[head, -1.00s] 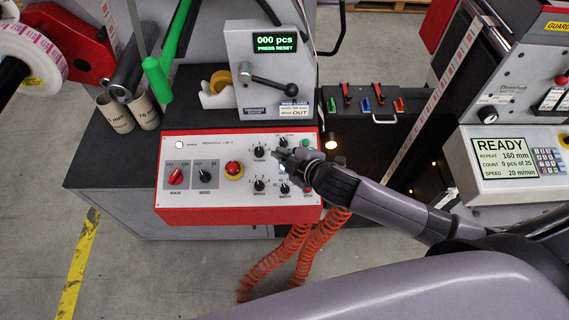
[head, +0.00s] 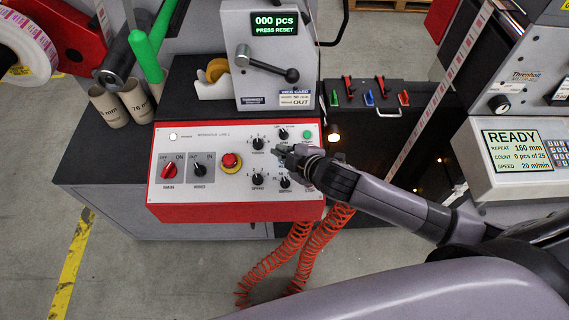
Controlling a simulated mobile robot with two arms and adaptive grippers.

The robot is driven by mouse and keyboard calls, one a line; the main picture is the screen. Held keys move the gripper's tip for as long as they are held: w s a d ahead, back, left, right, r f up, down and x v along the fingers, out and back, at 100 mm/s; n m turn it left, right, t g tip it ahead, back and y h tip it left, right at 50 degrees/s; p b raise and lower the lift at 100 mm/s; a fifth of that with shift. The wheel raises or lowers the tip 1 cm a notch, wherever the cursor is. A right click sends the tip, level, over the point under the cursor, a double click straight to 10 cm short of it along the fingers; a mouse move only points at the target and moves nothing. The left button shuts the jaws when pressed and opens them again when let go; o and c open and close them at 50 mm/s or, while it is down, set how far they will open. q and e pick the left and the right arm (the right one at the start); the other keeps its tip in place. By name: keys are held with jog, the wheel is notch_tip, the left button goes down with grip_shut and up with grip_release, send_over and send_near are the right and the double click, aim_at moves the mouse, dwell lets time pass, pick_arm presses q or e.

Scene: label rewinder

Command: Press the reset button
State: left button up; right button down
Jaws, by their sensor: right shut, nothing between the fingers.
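The control panel (head: 215,136) is a white box with a red edge on the machine's front. It carries a red switch (head: 168,171), several black knobs, a red emergency stop (head: 231,162) on yellow and a green button (head: 307,134) near its upper right. My right gripper (head: 280,149) is shut and empty over the panel's right half, between the knobs. I cannot tell whether it touches the panel. It hides part of the panel, and I cannot make out a button labelled reset. The display (head: 275,23) above reads "000 pcs PRESS RESET". My left gripper is not in view.
A black-handled lever (head: 268,65) sticks out above the panel. Cardboard cores (head: 137,100) and a tape dispenser (head: 213,80) stand behind it. Red coiled cables (head: 296,250) hang below. At the right, a second unit's screen (head: 513,149) reads "READY".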

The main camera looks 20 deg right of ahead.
jog(key=f, duration=0.1)
jog(key=w+f+b, duration=0.1)
jog(key=f, duration=0.1)
jog(key=shift+d+f, duration=0.1)
jog(key=shift+d, duration=0.05)
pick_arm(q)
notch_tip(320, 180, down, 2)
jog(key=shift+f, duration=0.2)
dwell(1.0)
pick_arm(e)
jog(key=shift+f, duration=0.4)
pick_arm(q)
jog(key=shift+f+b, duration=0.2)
jog(key=shift+b, duration=0.1)
pick_arm(e)
jog(key=shift+w+f, duration=0.15)
jog(key=shift+f, duration=0.25)
dwell(0.5)
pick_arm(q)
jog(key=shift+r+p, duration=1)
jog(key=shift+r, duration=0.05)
pick_arm(e)
jog(key=shift+s+r, duration=0.2)
jog(key=shift+r, duration=0.6)
